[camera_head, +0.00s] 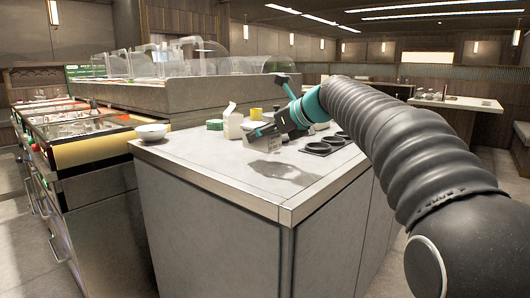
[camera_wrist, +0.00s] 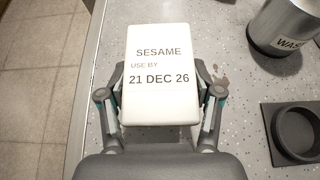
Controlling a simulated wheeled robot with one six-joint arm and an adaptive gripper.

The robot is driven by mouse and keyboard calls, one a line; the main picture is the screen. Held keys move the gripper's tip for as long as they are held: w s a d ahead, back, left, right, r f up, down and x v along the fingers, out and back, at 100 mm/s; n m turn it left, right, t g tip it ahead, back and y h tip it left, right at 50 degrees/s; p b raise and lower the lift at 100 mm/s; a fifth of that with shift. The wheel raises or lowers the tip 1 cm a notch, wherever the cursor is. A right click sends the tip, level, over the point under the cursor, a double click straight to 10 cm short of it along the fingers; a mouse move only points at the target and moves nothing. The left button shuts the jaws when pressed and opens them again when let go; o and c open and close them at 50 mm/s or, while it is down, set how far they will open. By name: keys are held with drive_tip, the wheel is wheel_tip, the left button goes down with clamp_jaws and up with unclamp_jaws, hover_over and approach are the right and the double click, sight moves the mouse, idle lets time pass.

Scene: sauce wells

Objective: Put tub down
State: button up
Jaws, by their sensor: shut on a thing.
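The tub (camera_wrist: 160,75) is a pale box. Its top label reads SESAME, USE BY 21 DEC 26. In the wrist view my gripper (camera_wrist: 160,105) has a finger on each side of it and is shut on it. In the head view my gripper (camera_head: 272,108) is over the grey counter (camera_head: 210,165), with a shadow on the top below it. The tub is hard to pick out there. A black holder with round wells (camera_head: 325,146) lies right of the gripper; part of it shows at the right of the wrist view (camera_wrist: 272,150).
A metal container (camera_wrist: 285,25) marked "WAS", its label cut off, stands upper right in the wrist view. A white bowl (camera_head: 151,132) sits at the counter's left corner. The counter's front is clear.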

sight(263, 148)
drive_tip(key=shift+f+b, duration=0.65)
drive_tip(key=shift+f, duration=1.25)
drive_tip(key=shift+f, duration=0.1)
drive_tip(key=o, duration=1.6)
drive_tip(key=shift+s, duration=0.1)
drive_tip(key=shift+o, duration=0.2)
drive_tip(key=p+v, duration=0.1)
drive_tip(key=v, duration=1.1)
drive_tip(key=shift+d, duration=0.1)
